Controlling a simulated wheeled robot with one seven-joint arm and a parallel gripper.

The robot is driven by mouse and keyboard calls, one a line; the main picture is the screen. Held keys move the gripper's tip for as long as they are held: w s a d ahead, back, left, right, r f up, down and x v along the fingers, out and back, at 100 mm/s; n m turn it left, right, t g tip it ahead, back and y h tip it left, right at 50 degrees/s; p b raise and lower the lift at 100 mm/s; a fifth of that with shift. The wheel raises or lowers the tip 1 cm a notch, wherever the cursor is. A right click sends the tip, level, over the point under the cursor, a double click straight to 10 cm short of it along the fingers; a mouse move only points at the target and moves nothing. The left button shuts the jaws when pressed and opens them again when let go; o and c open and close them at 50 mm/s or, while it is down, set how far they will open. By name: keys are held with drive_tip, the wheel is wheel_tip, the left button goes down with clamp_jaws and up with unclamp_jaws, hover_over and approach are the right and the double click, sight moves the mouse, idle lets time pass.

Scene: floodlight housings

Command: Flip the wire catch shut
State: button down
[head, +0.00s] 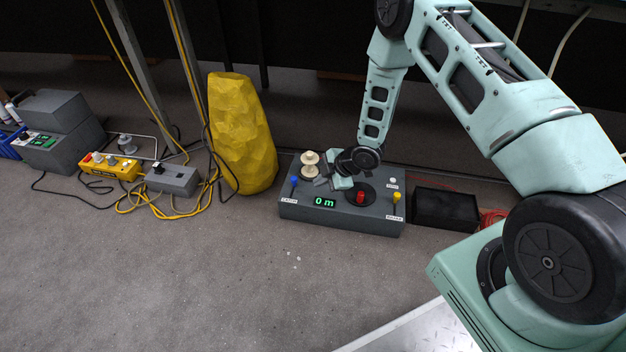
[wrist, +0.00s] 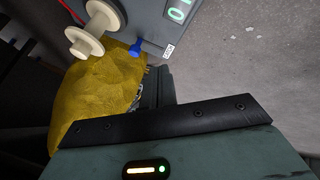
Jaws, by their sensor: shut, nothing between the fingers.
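The grey console (head: 340,215) stands on the floor with a green "0 m" display (head: 324,203). A blue-tipped lever (head: 294,181) stands at its left end beside a small white label; it also shows in the wrist view (wrist: 137,49). I cannot make out a separate wire catch for certain. A cream spool (head: 309,159) stands behind the lever. A red knob (head: 361,197) and a yellow-tipped lever (head: 397,197) are further right. My gripper (head: 323,182) is shut and empty, over the console between the spool and the red knob.
A tall yellow faceted block (head: 240,135) stands close left of the console. A black open box (head: 446,208) is at its right. Yellow and black cables (head: 135,205), a yellow control box (head: 110,166) and grey boxes lie left.

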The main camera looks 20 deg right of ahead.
drive_tip(key=shift+v, duration=1)
drive_tip(key=s+a+r+m+g+h+p, duration=0.1)
drive_tip(key=s+a+r+m+p, duration=0.2)
drive_tip(key=r, duration=0.6)
drive_tip(key=s+a+r+m+h, duration=0.1)
drive_tip(key=s+a+r, duration=0.1)
drive_tip(key=a+r, duration=0.45)
drive_tip(key=s+a+r+m+g+h+p, duration=0.1)
drive_tip(key=s+a+r+p, duration=0.15)
drive_tip(key=r, duration=0.75)
drive_tip(key=s+a+r+m+g+p, duration=0.1)
drive_tip(key=s+r+m, duration=0.1)
drive_tip(key=s+r, duration=0.5)
drive_tip(key=s+a+r+m+g+h+p, duration=0.1)
drive_tip(key=s+r, duration=0.2)
drive_tip(key=s, duration=0.7)
drive_tip(key=s+a+r+m+g+p, duration=0.1)
drive_tip(key=s+r+m, duration=0.1)
drive_tip(key=s+r, duration=0.55)
wheel_tip(320, 180, up, 36)
drive_tip(key=p, duration=3.7)
drive_tip(key=shift+s, duration=0.4)
